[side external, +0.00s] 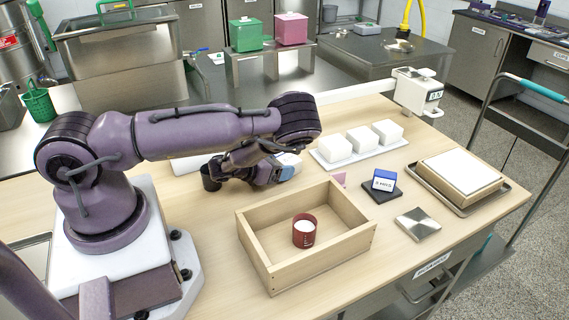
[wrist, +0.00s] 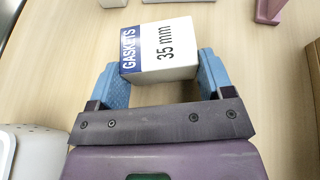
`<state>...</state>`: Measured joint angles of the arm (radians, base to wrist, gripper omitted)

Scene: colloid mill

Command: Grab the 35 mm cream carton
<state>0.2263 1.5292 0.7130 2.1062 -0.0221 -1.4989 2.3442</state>
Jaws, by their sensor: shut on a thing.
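The carton (wrist: 160,47) is white to pale cream with a blue band reading "GASKETS" and "35 mm" on its top. It sits between the blue fingers of my gripper (wrist: 159,72) in the wrist view, one finger on each side. My gripper is shut on it. In the side view my gripper (side external: 279,172) is low over the wooden table, behind the open wooden box, and the carton (side external: 291,159) shows only partly at the fingers. I cannot tell whether the carton touches the table.
A wooden box (side external: 258,243) holds a red cup (side external: 304,231). A blue-and-white carton (side external: 384,180) stands on a dark pad. Three white blocks (side external: 361,140) sit on a pale tray. A steel plate (side external: 417,224) and a pink piece (side external: 339,179) lie nearby.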

